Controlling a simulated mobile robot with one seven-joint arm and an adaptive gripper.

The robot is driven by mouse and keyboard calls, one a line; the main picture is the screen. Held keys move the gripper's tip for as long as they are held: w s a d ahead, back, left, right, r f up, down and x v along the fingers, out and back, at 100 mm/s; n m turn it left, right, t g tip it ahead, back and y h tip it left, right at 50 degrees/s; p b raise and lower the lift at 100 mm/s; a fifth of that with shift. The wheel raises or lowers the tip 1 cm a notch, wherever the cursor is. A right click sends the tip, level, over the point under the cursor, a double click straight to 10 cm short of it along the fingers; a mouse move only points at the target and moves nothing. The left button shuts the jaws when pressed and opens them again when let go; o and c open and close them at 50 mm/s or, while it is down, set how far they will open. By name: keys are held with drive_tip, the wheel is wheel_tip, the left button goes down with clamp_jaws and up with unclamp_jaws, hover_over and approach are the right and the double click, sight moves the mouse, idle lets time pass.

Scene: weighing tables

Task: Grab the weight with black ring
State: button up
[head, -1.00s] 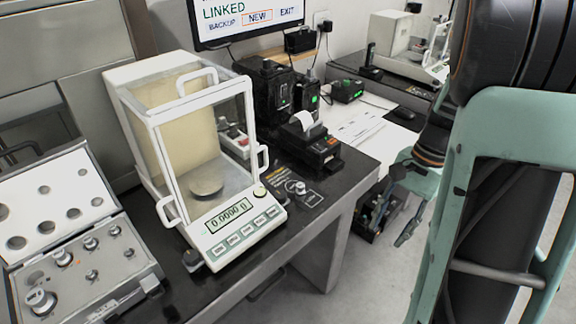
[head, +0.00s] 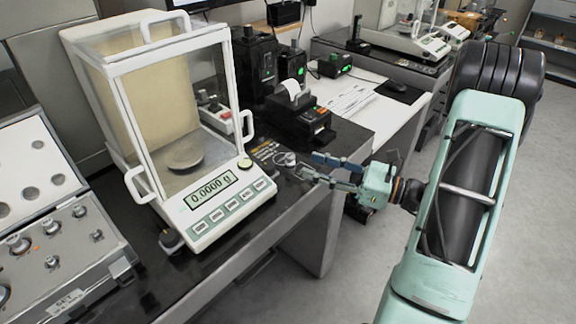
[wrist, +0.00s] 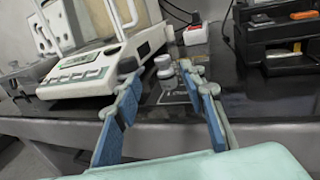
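A small metal weight (head: 289,160) stands on the dark table right of the balance, beside a printed label. It also shows in the wrist view (wrist: 164,72), upright, ahead of and between my fingers. I cannot make out a black ring on it. My gripper (head: 306,165) is open and low at the table's front edge, its fingertips close to the weight. In the wrist view my gripper's blue-padded fingers (wrist: 157,80) are spread, with nothing held between them. More metal weights (head: 20,245) sit in the grey case at the left; their ring colours are unclear.
The glass-walled balance (head: 228,215) reads 0.0000 g, its pan (head: 185,155) empty. The weight case (head: 75,285) lies open at the left. A black printer (head: 300,118) and other black devices stand behind the weight. Open floor (head: 500,160) lies right of the table.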

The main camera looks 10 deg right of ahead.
sight(293, 159)
drive_tip(key=b+x, duration=0.1)
drive_tip(key=x, duration=0.6)
drive_tip(key=shift+w+a+f, duration=0.1)
drive_tip(key=shift+w+a, duration=0.05)
drive_tip(key=shift+w, duration=0.3)
clamp_jaws()
